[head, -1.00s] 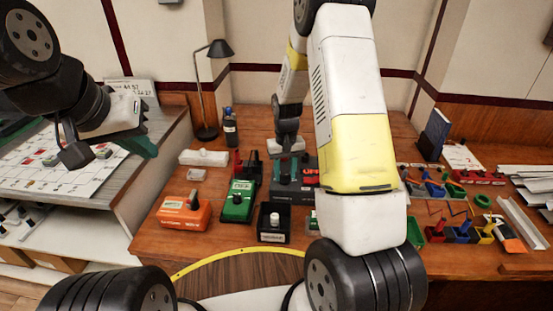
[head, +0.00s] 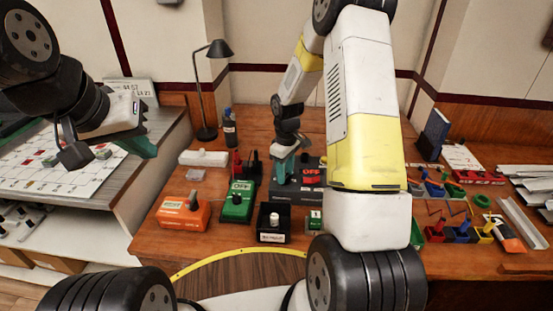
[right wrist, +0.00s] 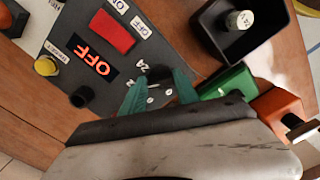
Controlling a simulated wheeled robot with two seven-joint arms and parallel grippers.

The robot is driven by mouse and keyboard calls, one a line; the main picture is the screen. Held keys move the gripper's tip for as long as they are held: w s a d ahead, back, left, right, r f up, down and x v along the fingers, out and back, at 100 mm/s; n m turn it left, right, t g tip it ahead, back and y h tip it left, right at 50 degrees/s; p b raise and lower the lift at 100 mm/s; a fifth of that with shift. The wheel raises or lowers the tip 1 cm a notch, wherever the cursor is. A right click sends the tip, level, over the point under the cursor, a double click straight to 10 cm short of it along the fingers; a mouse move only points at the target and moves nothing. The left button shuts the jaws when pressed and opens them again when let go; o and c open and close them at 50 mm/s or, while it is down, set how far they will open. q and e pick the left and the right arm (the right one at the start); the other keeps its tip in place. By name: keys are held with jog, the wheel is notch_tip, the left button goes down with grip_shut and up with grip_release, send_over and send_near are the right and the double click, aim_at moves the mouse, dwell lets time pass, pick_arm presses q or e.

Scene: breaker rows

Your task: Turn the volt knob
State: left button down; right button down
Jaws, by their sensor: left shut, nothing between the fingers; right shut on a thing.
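A dark grey panel (head: 312,187) with a lit red OFF display stands on the bench; the right wrist view also shows it (right wrist: 112,42). My right gripper (right wrist: 160,90) is at the panel's edge, its teal fingers shut around a small dark knob (right wrist: 160,86) beside printed number labels. This appears to be the volt knob, but its name is not legible and the fingers partly hide it. In the head view my right gripper (head: 284,168) reaches down onto the panel's left part. My left gripper (head: 139,147) is shut and empty, over the grey side table.
The panel also carries a red switch (right wrist: 112,31), a yellow button (right wrist: 46,65) and a black knob (right wrist: 82,96). A black open box (head: 272,238), a green device (head: 238,203) and an orange device (head: 183,213) stand close by. Coloured bins stand at right.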

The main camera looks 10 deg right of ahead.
jog(key=shift+n, duration=0.5)
jog(key=c, duration=0.9)
grip_release()
notch_tip(320, 180, up, 7)
jog(key=shift+r, duration=0.4)
